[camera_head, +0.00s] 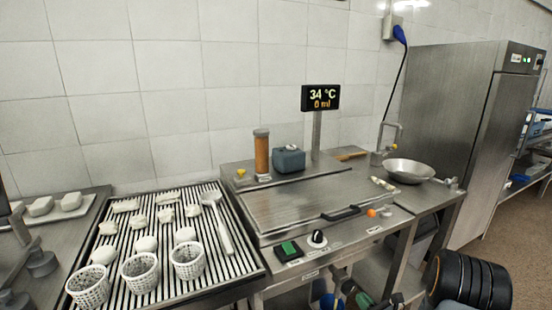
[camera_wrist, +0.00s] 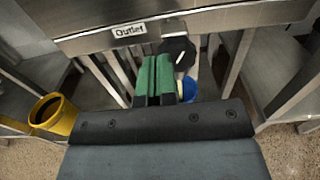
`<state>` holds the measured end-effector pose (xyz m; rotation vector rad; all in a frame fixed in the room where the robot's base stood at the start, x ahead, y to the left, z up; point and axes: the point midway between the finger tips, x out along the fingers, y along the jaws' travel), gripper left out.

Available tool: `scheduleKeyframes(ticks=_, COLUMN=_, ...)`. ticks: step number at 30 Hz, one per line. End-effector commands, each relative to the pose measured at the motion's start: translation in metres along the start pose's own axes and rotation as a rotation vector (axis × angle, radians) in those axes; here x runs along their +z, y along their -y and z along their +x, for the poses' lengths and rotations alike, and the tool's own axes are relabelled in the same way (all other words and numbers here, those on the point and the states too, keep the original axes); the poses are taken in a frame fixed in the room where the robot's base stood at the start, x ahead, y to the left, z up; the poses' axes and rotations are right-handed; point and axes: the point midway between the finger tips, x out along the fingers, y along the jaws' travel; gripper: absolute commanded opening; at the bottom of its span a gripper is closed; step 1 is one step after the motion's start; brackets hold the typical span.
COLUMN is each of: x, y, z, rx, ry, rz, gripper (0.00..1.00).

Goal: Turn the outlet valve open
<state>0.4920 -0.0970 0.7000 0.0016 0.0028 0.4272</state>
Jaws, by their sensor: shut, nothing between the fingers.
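The outlet is marked by an "Outlet" label (camera_wrist: 129,30) on the steel front panel in the wrist view. A dark rounded part (camera_wrist: 179,50), apparently the valve handle, sits below and right of the label. My gripper (camera_wrist: 156,60) has its green fingers shut together and empty. The fingertips are just left of the dark part and overlap its edge; I cannot tell if they touch. The valve's body and angle are largely hidden. In the head view my gripper (camera_head: 363,299) shows low, under the bench front, partly cut off.
A blue bucket (camera_wrist: 189,90) stands below the outlet, partly hidden by my fingers. A yellow bucket (camera_wrist: 53,116) is at the left. Steel table legs (camera_wrist: 238,62) flank the space. The vat lid (camera_head: 290,205), black knob (camera_head: 317,239) and green switch (camera_head: 288,251) are above.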

Motion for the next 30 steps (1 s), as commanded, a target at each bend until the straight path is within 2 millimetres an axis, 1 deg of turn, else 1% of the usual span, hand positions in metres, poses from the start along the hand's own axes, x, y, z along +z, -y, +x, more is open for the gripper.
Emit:
scheduleKeyframes(ticks=4, x=0.001, y=-0.001, z=-0.005, rx=0.002, ry=0.002, rz=-0.001, gripper=0.00)
scheduleKeyframes(ticks=14, x=-0.001, y=0.000, z=-0.005, rx=0.000, ry=0.002, rz=-0.002, gripper=0.00)
scheduleKeyframes(ticks=17, x=-0.011, y=0.002, z=-0.007, rx=-0.007, ry=0.003, rz=-0.003, gripper=0.00)
scheduleKeyframes(ticks=20, x=-0.028, y=0.010, z=-0.010, rx=-0.022, ry=0.009, rz=-0.013, gripper=0.00)
scheduleKeyframes(ticks=21, x=-0.037, y=0.015, z=-0.011, rx=-0.027, ry=0.013, rz=-0.015, gripper=0.00)
scheduleKeyframes(ticks=23, x=-0.049, y=0.022, z=-0.013, rx=-0.032, ry=0.018, rz=0.067, gripper=0.00)
scheduleKeyframes(ticks=30, x=-0.063, y=0.038, z=-0.016, rx=-0.022, ry=0.030, rz=0.616, gripper=0.00)
